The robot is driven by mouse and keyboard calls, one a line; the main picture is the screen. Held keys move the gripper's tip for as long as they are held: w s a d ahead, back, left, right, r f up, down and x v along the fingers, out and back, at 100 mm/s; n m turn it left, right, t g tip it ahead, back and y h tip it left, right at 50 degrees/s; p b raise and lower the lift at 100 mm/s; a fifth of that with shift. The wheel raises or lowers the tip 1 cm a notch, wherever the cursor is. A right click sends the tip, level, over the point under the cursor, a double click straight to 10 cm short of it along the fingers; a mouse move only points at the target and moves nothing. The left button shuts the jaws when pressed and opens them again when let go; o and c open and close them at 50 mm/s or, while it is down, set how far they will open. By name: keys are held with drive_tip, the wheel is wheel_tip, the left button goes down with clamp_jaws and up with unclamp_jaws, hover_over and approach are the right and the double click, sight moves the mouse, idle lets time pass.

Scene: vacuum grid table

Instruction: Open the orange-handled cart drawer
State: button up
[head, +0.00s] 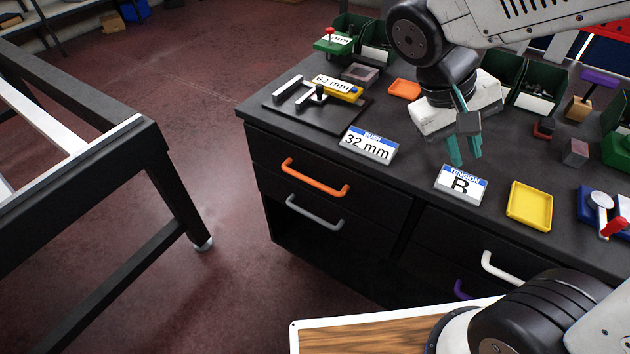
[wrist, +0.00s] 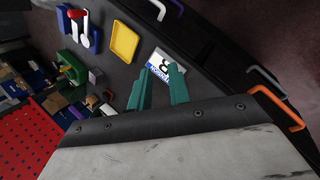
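The orange handle (head: 314,178) is on the upper left drawer (head: 380,200) of the dark cart, and this drawer looks closed, flush with the cart front. The orange handle also shows at the right of the wrist view (wrist: 278,108). My gripper (head: 464,154) hangs above the cart top, behind the TENSION B sign, to the right of and apart from the orange handle. Its teal fingers are spread with nothing between them in the wrist view (wrist: 160,86).
A grey handle (head: 315,214) sits below the orange one; white (head: 500,272) and purple (head: 462,290) handles are to the right. The TENSION B sign (head: 461,185), BUSH 32 mm sign (head: 369,145) and yellow tray (head: 530,206) stand on top. A black-framed table (head: 150,150) is left, with open floor between.

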drive_tip(key=w+a+f+n+t+h, duration=0.2)
drive_tip(key=w+a+f+h, duration=0.35)
drive_tip(key=w, duration=0.25)
drive_tip(key=n+t+y, duration=0.2)
drive_tip(key=n+t, duration=0.6)
drive_tip(key=t, duration=0.4)
approach(314, 181)
drive_tip(key=w+d+f, duration=0.1)
drive_tip(key=w, duration=0.1)
drive_tip(key=shift+h, duration=0.25)
drive_tip(key=x, duration=0.7)
drive_tip(key=shift+w+d+f, duration=0.2)
drive_tip(key=shift+d+f, duration=0.1)
drive_tip(key=shift+d, duration=0.05)
clamp_jaws()
